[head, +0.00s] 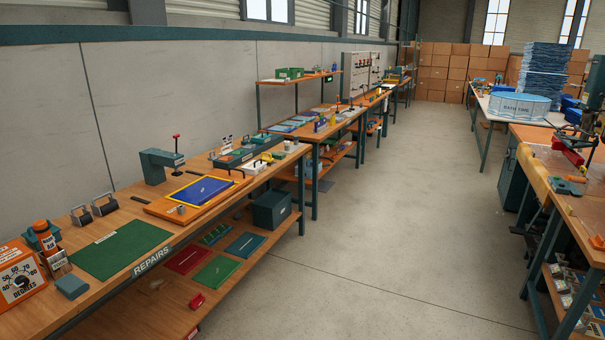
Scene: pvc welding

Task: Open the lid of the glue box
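I cannot tell for certain which thing is the glue box. A dark teal box (272,210) with a small pale label stands on the lower shelf of the repairs bench, and its top looks closed. Green bins (290,73) stand on a raised shelf farther back, too small to make out any lids. A dark tray-like case (236,157) with small items lies on the bench top. Neither of my grippers is in view.
The repairs bench (150,262) runs along the left wall, with a green mat (121,248), a blue panel (201,191), a teal press (160,165) and an orange dial box (20,277). Another workbench (561,172) stands at right. The concrete floor (385,220) between is clear.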

